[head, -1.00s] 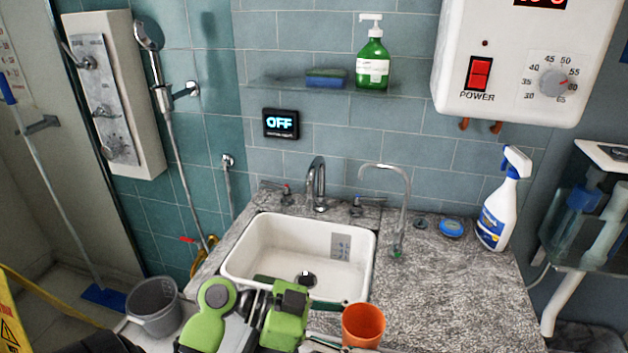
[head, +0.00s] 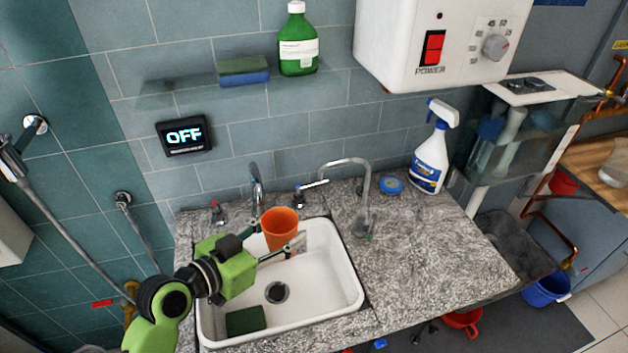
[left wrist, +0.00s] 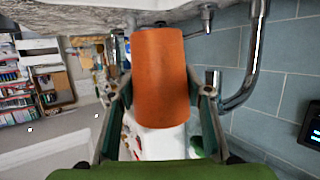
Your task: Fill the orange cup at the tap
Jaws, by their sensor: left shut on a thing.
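My left gripper (head: 283,247) is shut on the orange cup (head: 280,226). It holds the cup above the back part of the white sink (head: 340,285), close to the main tap (head: 256,184). The cup looks roughly upright in the head view, and no water shows running. In the left wrist view the cup (left wrist: 160,80) sits between the two fingers. A curved slim tap (head: 362,190) stands to the right of the sink. The tap has a lever with a red mark (head: 218,212) on the left and a lever with blue (head: 312,188) on the right. My right gripper is not in view.
A dark green sponge (head: 246,320) lies in the sink by the drain (head: 277,292). A spray bottle (head: 431,155) and a blue round tin (head: 391,185) stand on the stone counter (head: 440,245). The wall display (head: 184,136) reads OFF. The counter's right side is clear.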

